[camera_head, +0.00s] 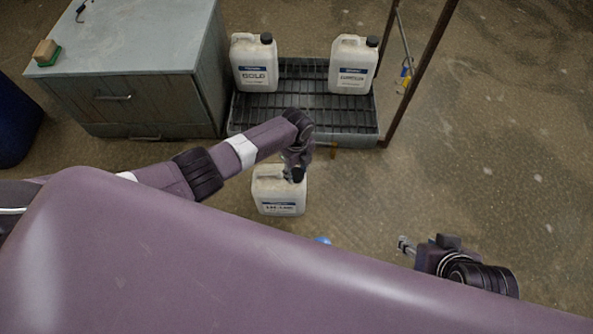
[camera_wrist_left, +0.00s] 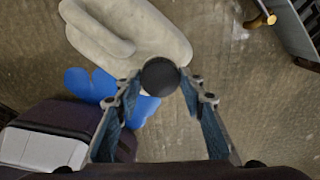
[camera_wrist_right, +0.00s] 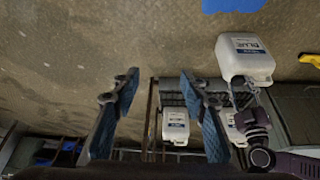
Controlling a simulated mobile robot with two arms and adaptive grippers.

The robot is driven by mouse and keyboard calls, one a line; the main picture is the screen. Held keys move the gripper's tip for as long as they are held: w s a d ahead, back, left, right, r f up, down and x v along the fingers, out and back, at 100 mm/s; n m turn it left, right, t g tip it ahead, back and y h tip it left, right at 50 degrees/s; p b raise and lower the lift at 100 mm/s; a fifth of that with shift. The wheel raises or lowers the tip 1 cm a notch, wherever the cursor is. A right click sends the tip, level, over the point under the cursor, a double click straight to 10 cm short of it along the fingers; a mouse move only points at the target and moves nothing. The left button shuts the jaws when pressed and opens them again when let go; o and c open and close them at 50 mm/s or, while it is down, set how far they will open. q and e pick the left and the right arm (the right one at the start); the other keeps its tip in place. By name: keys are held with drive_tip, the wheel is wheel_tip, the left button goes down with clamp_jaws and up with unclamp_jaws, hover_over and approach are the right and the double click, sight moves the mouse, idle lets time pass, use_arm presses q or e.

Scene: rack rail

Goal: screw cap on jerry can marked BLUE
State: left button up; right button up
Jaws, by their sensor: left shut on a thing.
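The white jerry can (camera_head: 278,197) stands on the floor in front of the dark grate, and its label reads BLUE in the right wrist view (camera_wrist_right: 245,62). My left gripper (camera_head: 297,176) is over the can's right end, pointing down. In the left wrist view its fingers (camera_wrist_left: 160,84) are shut on a round black cap (camera_wrist_left: 160,76) at the can's spout corner. The neck is hidden under the cap, so I cannot tell how far it is seated. My right gripper (camera_head: 403,246) is open and empty, to the right of the can; its fingers are apart in the right wrist view (camera_wrist_right: 160,88).
Two capped jerry cans, one marked GOLD (camera_head: 254,65) and another (camera_head: 353,66), stand on the dark grate (camera_head: 305,112). A grey cabinet (camera_head: 130,60) is at the left. Dark rack posts (camera_head: 420,70) rise at right. A blue thing (camera_wrist_left: 90,84) lies on the floor near the can.

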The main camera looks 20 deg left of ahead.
use_arm(q)
drive_tip(key=shift+s+a+f+m, duration=0.1)
drive_tip(key=shift+a+m, duration=0.1)
drive_tip(key=shift+m, duration=0.45)
drive_tip(key=shift+a+f+m, duration=0.1)
drive_tip(key=shift+a+m, duration=0.05)
drive_tip(key=shift+m, duration=0.5)
use_arm(e)
drive_tip(key=shift+w+a+r+t, duration=0.15)
drive_tip(key=shift+w+a+t, duration=0.1)
drive_tip(key=shift+w, duration=0.25)
drive_tip(key=shift+w+a+r+t, duration=0.2)
drive_tip(key=shift+w+t, duration=0.1)
drive_tip(key=shift+w, duration=0.2)
drive_tip(key=shift+w+a+r+t, duration=0.15)
drive_tip(key=shift+w+t, duration=0.1)
drive_tip(key=shift+w, duration=0.25)
use_arm(q)
drive_tip(key=shift+b, duration=0.35)
use_arm(e)
drive_tip(key=shift+w, duration=0.1)
